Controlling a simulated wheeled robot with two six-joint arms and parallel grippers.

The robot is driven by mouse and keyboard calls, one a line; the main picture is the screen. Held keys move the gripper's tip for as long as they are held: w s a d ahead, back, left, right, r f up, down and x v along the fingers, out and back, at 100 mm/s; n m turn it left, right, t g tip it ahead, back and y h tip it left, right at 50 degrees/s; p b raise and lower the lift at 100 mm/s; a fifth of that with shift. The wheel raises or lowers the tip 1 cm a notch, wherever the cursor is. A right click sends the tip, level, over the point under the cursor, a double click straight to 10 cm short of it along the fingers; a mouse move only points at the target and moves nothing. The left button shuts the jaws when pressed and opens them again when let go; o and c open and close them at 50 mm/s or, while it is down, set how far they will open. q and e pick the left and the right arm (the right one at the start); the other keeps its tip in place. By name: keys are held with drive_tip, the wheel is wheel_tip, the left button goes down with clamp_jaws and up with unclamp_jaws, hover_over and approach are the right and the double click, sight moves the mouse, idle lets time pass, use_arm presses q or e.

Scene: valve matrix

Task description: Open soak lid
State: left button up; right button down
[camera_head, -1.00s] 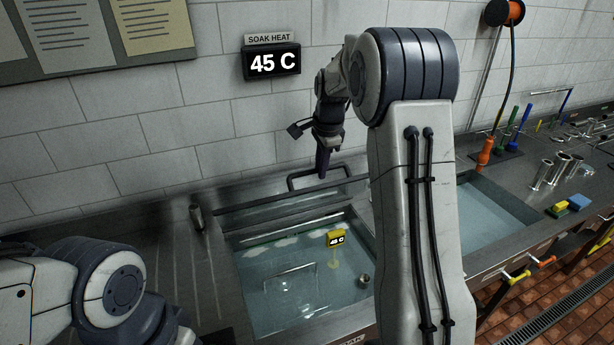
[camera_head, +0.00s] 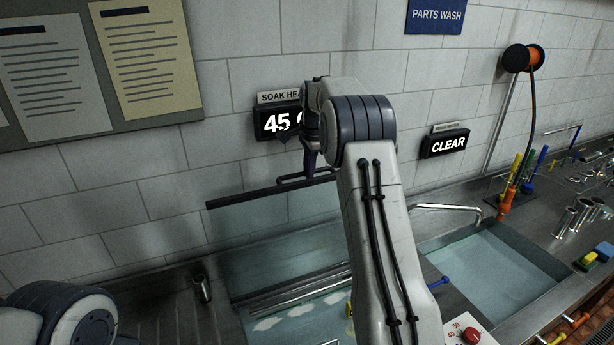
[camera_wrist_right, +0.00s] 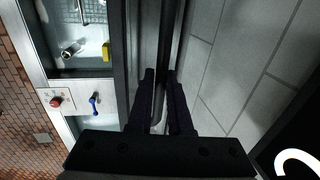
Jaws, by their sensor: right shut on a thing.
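The soak lid (camera_head: 275,237) is a clear pane with a dark bar along its top edge. It stands raised, close to upright, at the back of the soak tank against the tiled wall. Its dark handle (camera_head: 290,180) sticks out at the top bar. My right gripper (camera_head: 309,170) is shut on the handle. In the right wrist view my right gripper (camera_wrist_right: 160,76) has its fingers close together around a dark bar. The soak tank's water (camera_head: 300,318) is open to view below the lid, partly hidden by my right arm. My left gripper is out of view.
The soak heat display (camera_head: 272,123) is on the wall behind my right wrist, partly covered. A rinse basin (camera_head: 490,270) with a tap (camera_head: 450,208) lies to the right. A red knob (camera_head: 471,336) and blue lever (camera_head: 438,283) sit between the basins. A metal cylinder (camera_head: 202,288) stands left.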

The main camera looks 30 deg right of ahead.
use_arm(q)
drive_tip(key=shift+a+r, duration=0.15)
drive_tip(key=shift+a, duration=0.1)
use_arm(e)
drive_tip(key=shift+w+f, duration=0.15)
drive_tip(key=shift+w, duration=0.75)
drive_tip(key=c, duration=0.8)
unclamp_jaws()
drive_tip(key=shift+a, duration=0.1)
drive_tip(key=shift+c, duration=0.2)
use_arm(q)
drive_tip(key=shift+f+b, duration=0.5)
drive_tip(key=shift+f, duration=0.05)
use_arm(e)
wheel_tip(320, 180, up, 10)
drive_tip(key=s, duration=0.2)
drive_tip(key=shift+r, duration=0.2)
